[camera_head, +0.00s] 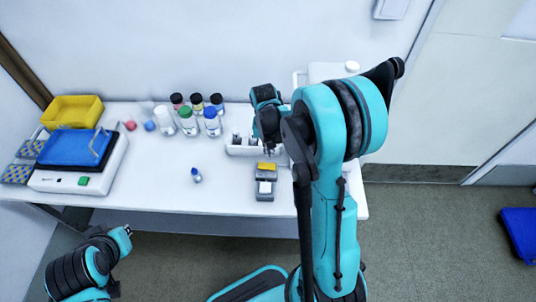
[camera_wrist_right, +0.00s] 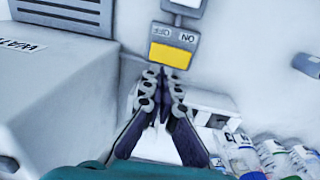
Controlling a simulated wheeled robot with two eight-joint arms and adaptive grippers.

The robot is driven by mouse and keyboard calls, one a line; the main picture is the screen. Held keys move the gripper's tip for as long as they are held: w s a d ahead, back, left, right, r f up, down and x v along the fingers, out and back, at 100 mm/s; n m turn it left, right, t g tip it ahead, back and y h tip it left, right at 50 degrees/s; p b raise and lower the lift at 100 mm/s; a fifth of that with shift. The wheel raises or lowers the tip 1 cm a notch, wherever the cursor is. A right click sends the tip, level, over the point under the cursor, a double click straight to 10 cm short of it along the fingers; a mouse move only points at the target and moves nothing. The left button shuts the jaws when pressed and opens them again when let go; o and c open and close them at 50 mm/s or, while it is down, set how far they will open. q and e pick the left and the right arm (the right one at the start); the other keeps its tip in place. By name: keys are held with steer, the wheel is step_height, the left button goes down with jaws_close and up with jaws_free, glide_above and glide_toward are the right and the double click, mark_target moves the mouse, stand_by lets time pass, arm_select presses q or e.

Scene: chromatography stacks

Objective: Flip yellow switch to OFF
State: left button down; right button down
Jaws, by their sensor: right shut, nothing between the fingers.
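The yellow switch (camera_head: 266,166) is on a small grey box near the front of the white table, below my right gripper (camera_head: 272,148) in the head view. In the right wrist view the yellow switch (camera_wrist_right: 170,55) lies just beyond my right fingertips (camera_wrist_right: 163,75). Small ON and OFF labels (camera_wrist_right: 174,35) are beside it, upside down. My right gripper is shut and empty, and I cannot tell whether it touches the switch. My left gripper (camera_head: 122,236) is low at the left, off the table's front edge, and its fingers are too small to read.
A white rack (camera_head: 238,150) stands behind the box. Several capped bottles (camera_head: 187,122) stand at the back, and a small blue-capped vial (camera_head: 196,176) is to the left. A blue-topped device (camera_head: 75,148) and a yellow bin (camera_head: 73,111) are at far left. The table's front middle is mostly clear.

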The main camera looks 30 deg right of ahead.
step_height(320, 180, up, 8)
steer(key=d+p, duration=0.1)
steer(key=p, duration=0.1)
steer(key=shift+s, duration=0.35)
steer(key=shift+d, duration=0.1)
steer(key=s+a+r+n+t+b, duration=0.1)
steer(key=s+a+r+n+t, duration=0.5)
steer(key=s+a, duration=0.6)
steer(key=shift+a+r+t+y+b, duration=0.2)
steer(key=shift+r+t+y+b, duration=0.15)
steer(key=shift+r+t, duration=0.35)
